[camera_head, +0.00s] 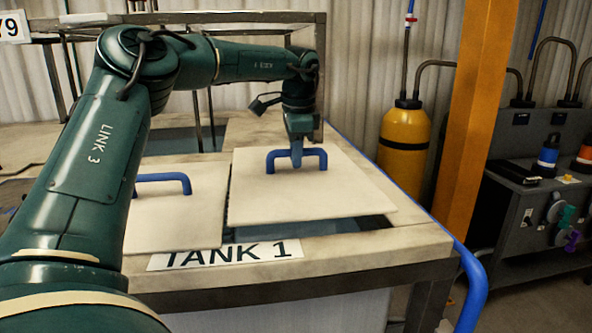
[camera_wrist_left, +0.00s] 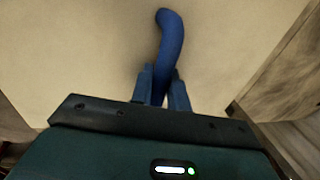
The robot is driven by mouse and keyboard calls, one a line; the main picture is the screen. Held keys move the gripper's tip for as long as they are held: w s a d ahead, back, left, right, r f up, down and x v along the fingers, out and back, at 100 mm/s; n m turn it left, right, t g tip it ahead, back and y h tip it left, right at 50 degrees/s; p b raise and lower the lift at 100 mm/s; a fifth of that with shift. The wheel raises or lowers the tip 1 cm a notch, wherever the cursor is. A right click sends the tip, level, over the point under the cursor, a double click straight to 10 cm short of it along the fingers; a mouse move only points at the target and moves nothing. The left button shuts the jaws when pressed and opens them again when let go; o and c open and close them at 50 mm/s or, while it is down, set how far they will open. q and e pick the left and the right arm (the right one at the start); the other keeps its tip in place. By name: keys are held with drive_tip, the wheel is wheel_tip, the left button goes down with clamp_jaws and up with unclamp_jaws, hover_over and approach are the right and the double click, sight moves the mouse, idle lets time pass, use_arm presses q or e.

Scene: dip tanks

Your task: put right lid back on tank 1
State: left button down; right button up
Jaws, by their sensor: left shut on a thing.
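The right lid (camera_head: 310,196) is a pale square plate with a blue handle (camera_head: 318,155). My left gripper (camera_head: 296,162) is shut on that handle. In the left wrist view the fingers (camera_wrist_left: 164,88) close around the blue handle (camera_wrist_left: 171,38), with the pale lid (camera_wrist_left: 85,55) behind it. The lid is over the right part of tank 1 (camera_head: 345,247), set back from the front rim. A dark strip of opening (camera_head: 310,228) shows along its front edge. I cannot tell whether the lid touches the rim. My right gripper is not in view.
The left lid (camera_head: 178,222), with its own blue handle (camera_head: 163,178), lies on the left of tank 1. A second opening (camera_head: 185,141) is behind. An orange post (camera_head: 477,110), yellow cylinder (camera_head: 404,140) and blue hose (camera_head: 470,270) stand right of the tank.

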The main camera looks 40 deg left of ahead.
sight(296, 171)
use_arm(q)
drive_tip(key=shift+f, duration=1.75)
drive_tip(key=c, duration=1.4)
unclamp_jaws()
drive_tip(key=shift+o, duration=0.2)
wheel_tip(296, 171, up, 12)
drive_tip(key=s+d, duration=0.1)
drive_tip(key=d, duration=0.1)
drive_tip(key=shift+s, duration=0.3)
drive_tip(key=shift+f, duration=0.15)
